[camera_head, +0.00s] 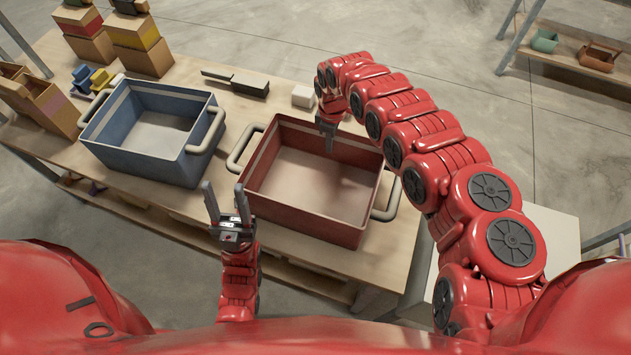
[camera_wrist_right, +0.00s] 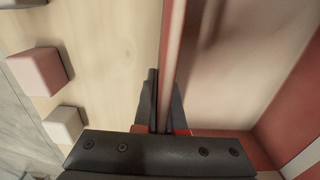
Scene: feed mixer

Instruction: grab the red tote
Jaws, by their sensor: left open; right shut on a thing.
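The red tote (camera_head: 310,222) stands on the wooden table, empty, with a pale handle at its left and right ends. My right gripper (camera_head: 329,140) reaches over its far wall, with a finger showing inside the tote. In the right wrist view, the red tote's wall (camera_wrist_right: 172,40) runs between the fingers of my right gripper (camera_wrist_right: 158,100), which is shut on it. My left gripper (camera_head: 225,188) is open and empty, fingers pointing up, near the table's front edge between the two totes.
A blue tote (camera_head: 140,163) stands left of the red one. Stacked boxes (camera_head: 137,40) stand at the back left. A shelf (camera_head: 570,50) is at the far right.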

